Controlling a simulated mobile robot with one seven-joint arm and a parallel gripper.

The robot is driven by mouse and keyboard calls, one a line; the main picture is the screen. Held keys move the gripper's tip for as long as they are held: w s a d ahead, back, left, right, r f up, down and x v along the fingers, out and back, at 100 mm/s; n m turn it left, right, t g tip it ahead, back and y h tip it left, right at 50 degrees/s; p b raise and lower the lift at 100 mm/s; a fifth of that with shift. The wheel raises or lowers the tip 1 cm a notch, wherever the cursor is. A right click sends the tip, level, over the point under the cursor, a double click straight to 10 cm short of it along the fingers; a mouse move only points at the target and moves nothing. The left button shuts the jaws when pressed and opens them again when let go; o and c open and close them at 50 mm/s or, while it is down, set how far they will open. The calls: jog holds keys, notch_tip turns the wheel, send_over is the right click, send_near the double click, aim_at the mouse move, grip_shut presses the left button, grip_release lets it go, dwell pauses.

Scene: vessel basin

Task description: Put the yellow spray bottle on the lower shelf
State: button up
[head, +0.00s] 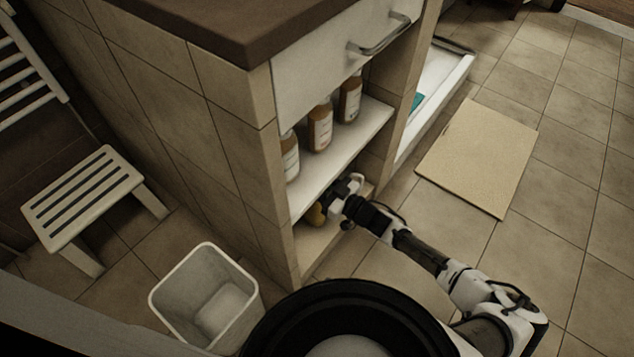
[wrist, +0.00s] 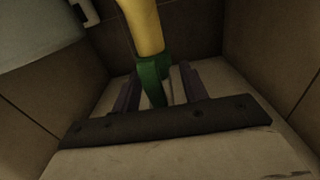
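The yellow spray bottle (head: 316,214) shows as a small yellow patch inside the lower compartment of the cabinet, just above the lower shelf (head: 312,247). Most of it is hidden by the cabinet side and my gripper (head: 333,196). In the wrist view the yellow body (wrist: 143,27) runs out of the top of the picture. Its green part (wrist: 150,74) lies between the fingers of my gripper (wrist: 157,90), which look closed in on it from both sides. I cannot tell whether the bottle touches the shelf.
Several brown bottles (head: 320,127) with white labels stand on the upper shelf (head: 345,150), above my gripper. A white bin (head: 205,290) stands left of the cabinet, with a slatted stool (head: 85,190) behind it. A beige mat (head: 478,155) lies on the open floor at right.

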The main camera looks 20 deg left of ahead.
jog(key=shift+r, duration=0.1)
jog(key=shift+s+d, duration=0.1)
jog(key=shift+d, duration=0.3)
jog(key=p+v, duration=0.2)
jog(key=v, duration=0.9)
jog(key=shift+o, duration=0.4)
dwell(0.7)
